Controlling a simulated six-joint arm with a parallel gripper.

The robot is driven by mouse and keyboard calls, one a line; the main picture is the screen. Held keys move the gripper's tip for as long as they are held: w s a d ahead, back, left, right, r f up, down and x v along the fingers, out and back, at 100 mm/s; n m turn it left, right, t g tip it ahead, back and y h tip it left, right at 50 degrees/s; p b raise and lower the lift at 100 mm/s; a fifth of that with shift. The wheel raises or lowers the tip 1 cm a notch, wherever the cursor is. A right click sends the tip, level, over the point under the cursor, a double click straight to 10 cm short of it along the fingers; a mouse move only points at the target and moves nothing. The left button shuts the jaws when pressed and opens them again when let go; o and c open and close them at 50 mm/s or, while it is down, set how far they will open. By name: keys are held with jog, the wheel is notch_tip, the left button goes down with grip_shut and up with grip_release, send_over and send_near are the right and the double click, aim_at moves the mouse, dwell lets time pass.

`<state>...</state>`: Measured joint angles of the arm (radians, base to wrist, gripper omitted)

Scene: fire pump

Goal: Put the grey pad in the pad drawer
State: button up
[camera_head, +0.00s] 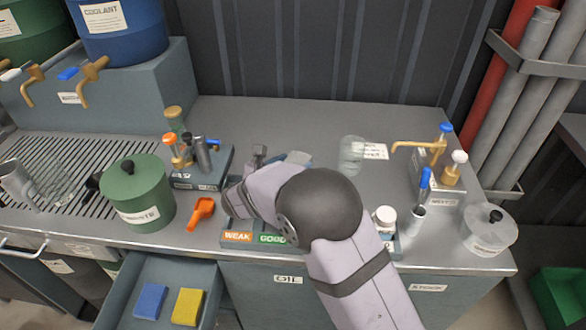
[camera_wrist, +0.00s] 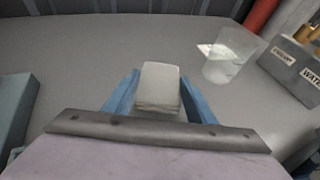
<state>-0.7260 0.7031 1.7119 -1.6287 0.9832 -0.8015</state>
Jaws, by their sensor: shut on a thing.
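The grey pad (camera_wrist: 160,84) is a pale block between the blue fingers of my gripper (camera_wrist: 157,92) in the wrist view. My gripper is shut on it, above the grey counter. In the head view my arm mostly hides the gripper and pad. The open drawer (camera_head: 128,266) is at the lower left, below the counter front. A blue pad (camera_head: 151,301) and a yellow pad (camera_head: 188,307) lie in it, side by side. My gripper is up and to the right of this drawer, apart from it.
A green lidded pot (camera_head: 141,196) and an orange scoop-like piece (camera_head: 201,213) stand near the counter edge above the drawer. A clear beaker (camera_wrist: 229,58) is right of the pad. A labelled tray (camera_head: 238,237) lies under my arm. The counter's back middle is clear.

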notch_tip(320, 180, up, 8)
jog(key=shift+r, duration=0.15)
notch_tip(320, 180, up, 10)
jog(key=p, duration=0.9)
jog(key=shift+f, duration=0.25)
notch_tip(320, 180, down, 9)
jog(key=b, duration=0.8)
jog(key=shift+f, duration=5.1)
jog(key=shift+f, duration=0.1)
